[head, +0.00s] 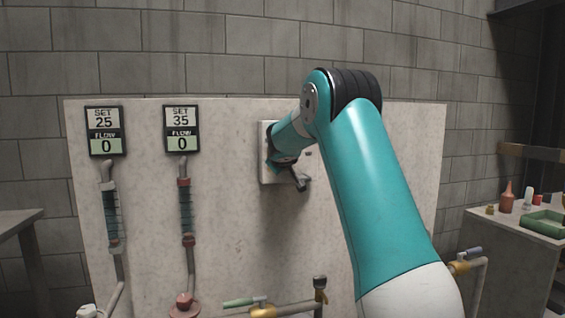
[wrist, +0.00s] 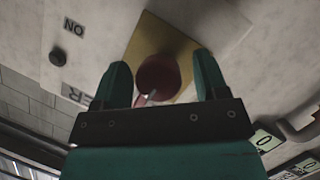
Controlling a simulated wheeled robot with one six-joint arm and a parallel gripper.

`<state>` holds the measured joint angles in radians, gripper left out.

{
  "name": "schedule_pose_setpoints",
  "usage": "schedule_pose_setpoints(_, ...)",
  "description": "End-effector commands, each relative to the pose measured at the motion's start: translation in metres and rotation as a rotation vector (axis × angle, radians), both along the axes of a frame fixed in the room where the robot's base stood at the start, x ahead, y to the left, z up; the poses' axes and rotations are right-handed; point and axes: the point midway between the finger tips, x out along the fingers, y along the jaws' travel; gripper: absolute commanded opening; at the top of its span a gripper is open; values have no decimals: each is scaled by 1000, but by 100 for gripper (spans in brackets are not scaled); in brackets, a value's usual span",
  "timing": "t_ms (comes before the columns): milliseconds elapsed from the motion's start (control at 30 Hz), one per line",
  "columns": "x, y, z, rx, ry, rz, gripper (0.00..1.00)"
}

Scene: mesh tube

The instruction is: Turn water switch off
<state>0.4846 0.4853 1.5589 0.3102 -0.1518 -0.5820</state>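The water switch is on a pale panel box (head: 265,172) fixed to the upright board, mostly hidden behind my arm in the head view. In the wrist view, a round dark red knob (wrist: 159,72) sits on a yellow plate (wrist: 187,92). My gripper (wrist: 162,68) is open, with one teal finger on each side of the knob as seen from the wrist. A small gap shows at the right finger; I cannot tell whether the left one touches. An "ON" label (wrist: 74,27) is upside down at the left. In the head view my gripper (head: 300,182) is at the box.
Two displays read SET 25, FLOW 0 (head: 104,131) and SET 35, FLOW 0 (head: 182,130). Flow tubes and pipes run below them. A green-handled valve (head: 247,303) is at the bottom. A bench (head: 540,240) with bottles and a green tray (head: 545,222) stands at the right.

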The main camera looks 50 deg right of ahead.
Motion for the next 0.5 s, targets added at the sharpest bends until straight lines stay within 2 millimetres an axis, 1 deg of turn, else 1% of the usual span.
schedule_pose_setpoints(167,-1,0,0,1,0,-1,67)
schedule_pose_setpoints(267,-4,4,2,1,-1,0,67)
schedule_pose_setpoints(367,-13,13,6,0,-2,0,67)
schedule_pose_setpoints(500,-33,36,16,0,-3,1,67)
